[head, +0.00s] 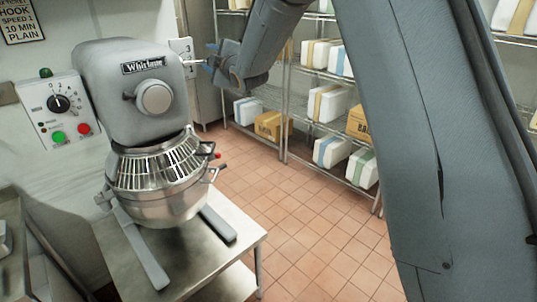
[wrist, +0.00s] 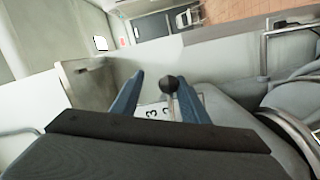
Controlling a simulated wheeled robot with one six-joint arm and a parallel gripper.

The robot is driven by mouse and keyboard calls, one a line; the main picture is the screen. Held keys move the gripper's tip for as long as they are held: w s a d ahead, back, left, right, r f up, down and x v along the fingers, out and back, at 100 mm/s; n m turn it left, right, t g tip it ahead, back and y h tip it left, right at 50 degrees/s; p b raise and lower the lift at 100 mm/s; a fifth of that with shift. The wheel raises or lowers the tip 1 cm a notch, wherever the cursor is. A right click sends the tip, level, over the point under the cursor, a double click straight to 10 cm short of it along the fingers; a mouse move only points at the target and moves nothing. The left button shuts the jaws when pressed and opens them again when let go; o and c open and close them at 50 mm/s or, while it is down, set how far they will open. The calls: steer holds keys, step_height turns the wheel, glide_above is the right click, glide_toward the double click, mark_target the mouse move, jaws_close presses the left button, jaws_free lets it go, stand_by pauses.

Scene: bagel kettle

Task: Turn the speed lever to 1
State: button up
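The speed lever (wrist: 170,86) has a round black knob on a thin metal stem and rises from a white plate (wrist: 152,113) with black digits, of which a 3 and a 2 show. My gripper (wrist: 160,77) is open, its two blue fingers apart on either side of the lever; the knob is nearer the right finger, and I cannot tell if they touch. In the head view my gripper (head: 208,63) is at the right side of the grey mixer (head: 115,85), by the pale plate (head: 181,46). The lever's exact setting is unclear.
A control box (head: 60,110) with a black dial and green and red buttons is on the wall left of the mixer. The steel bowl (head: 160,205) sits below on a metal table (head: 240,235). Wire shelves (head: 285,110) with boxes stand behind. The tiled floor (head: 310,230) is clear.

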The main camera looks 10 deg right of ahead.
steer(key=b+v, duration=0.4)
steer(key=v, duration=0.4)
steer(key=s+d+f+m+g+h+b, duration=0.2)
steer(key=s+d+f+m, duration=0.1)
steer(key=f, duration=0.6)
steer(key=s+d+f+m+g+h+b, duration=0.2)
steer(key=s+d+f+m+g+b, duration=0.1)
steer(key=f, duration=0.6)
steer(key=s+d+f+m+g+h+b, duration=0.2)
steer(key=s+d+f+m, duration=0.2)
steer(key=s+d+f, duration=0.2)
steer(key=shift+s+d+f+m+g+h+b, duration=0.3)
steer(key=shift+d+f, duration=0.7)
steer(key=shift+f, duration=0.65)
